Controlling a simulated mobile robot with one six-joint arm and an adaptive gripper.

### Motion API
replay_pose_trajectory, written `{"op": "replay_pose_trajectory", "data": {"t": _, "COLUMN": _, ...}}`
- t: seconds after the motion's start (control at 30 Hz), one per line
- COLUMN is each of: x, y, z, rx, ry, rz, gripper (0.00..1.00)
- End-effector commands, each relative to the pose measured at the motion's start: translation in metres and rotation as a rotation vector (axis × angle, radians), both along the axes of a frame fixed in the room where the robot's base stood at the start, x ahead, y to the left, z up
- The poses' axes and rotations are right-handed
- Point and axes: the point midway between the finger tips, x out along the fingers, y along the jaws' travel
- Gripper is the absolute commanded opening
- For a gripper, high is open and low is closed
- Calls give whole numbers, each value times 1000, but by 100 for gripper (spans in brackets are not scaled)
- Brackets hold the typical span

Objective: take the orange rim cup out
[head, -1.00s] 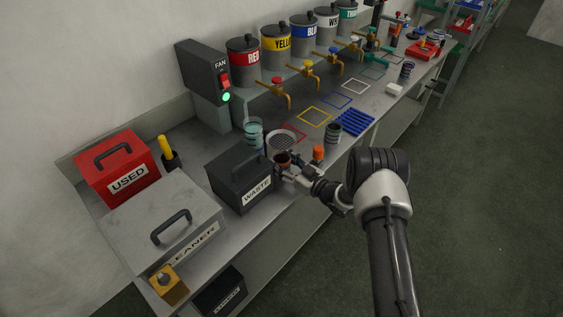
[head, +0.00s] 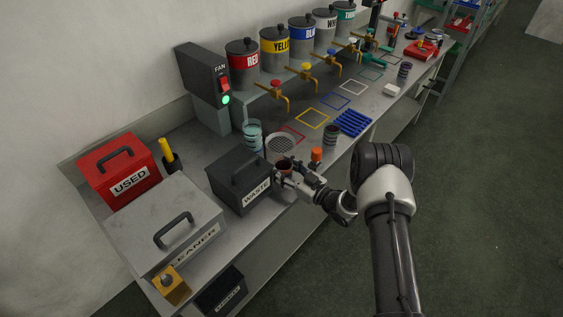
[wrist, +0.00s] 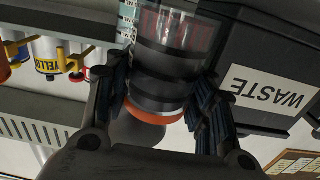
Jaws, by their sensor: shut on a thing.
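My gripper (head: 285,171) is shut on a dark cup (head: 284,164) in front of the round grate, beside the right end of the WASTE bin. In the wrist view the cup (wrist: 160,92) shows dark grey bands and an orange rim (wrist: 155,115), with the fingers of my gripper (wrist: 165,105) on either side. The fingers hide part of the cup's sides. I cannot tell whether its base touches anything.
The WASTE bin (head: 240,183) stands close to the left. The round grate (head: 281,147) and a clear beaker (head: 252,134) are behind. Open floor (head: 470,200) lies further right.

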Motion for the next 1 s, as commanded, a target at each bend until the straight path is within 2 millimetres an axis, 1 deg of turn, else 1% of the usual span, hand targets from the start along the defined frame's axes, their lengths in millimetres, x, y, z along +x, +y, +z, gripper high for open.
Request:
{"op": "replay_pose_trajectory", "data": {"t": 0.03, "x": -6, "y": 0, "z": 0, "rx": 1, "ry": 3, "rz": 4, "gripper": 22}}
{"op": "replay_pose_trajectory", "data": {"t": 0.4, "x": -37, "y": -6, "z": -1, "rx": 1, "ry": 7, "rz": 12, "gripper": 22}}
{"op": "replay_pose_trajectory", "data": {"t": 0.8, "x": -65, "y": -17, "z": 0, "rx": 0, "ry": 4, "rz": 5, "gripper": 22}}
{"op": "replay_pose_trajectory", "data": {"t": 1.0, "x": -72, "y": -19, "z": 0, "rx": 1, "ry": 2, "rz": 4, "gripper": 22}}
